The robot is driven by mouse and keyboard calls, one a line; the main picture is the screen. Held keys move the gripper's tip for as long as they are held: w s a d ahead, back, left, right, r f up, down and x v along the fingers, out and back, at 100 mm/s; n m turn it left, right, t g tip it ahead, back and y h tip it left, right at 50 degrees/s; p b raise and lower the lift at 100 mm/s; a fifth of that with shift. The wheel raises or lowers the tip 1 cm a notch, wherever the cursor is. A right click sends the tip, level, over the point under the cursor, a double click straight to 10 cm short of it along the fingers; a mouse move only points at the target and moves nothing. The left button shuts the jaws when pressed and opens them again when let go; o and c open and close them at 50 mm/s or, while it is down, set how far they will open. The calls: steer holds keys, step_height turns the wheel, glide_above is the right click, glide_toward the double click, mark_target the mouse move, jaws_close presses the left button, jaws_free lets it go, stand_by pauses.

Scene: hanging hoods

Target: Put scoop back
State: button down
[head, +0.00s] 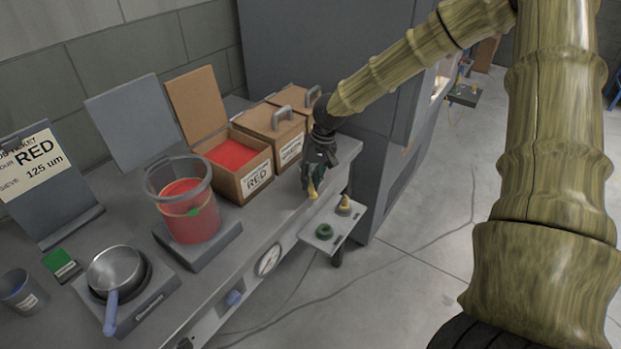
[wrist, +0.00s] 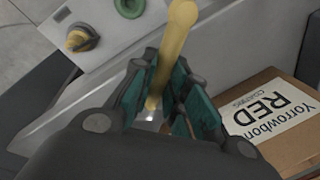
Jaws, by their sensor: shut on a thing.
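My gripper (head: 314,180) is shut on the yellow handle of the scoop (head: 312,192), to the right of the open box and near the bench's front edge. In the wrist view the handle (wrist: 181,25) runs between the green-padded fingers (wrist: 160,100). The scoop's bowl is not clearly visible. The open cardboard box (head: 252,182) labelled RED holds red powder (head: 236,154), and its lid (head: 196,103) stands up behind. The box's label (wrist: 268,112) also shows at the right of the wrist view.
Closed boxes with handles (head: 272,126) stand beside the open one. A clear bucket of red powder (head: 190,215) and a pan on a scale (head: 117,270) stand left. A small shelf (head: 330,228) with a green ring and a yellow knob juts from the bench front.

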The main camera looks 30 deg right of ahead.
steer(key=shift+f, duration=0.15)
steer(key=c, duration=1.4)
jaws_free()
steer(key=v, duration=1.2)
steer(key=shift+s+b, duration=0.15)
steer(key=shift+b, duration=0.15)
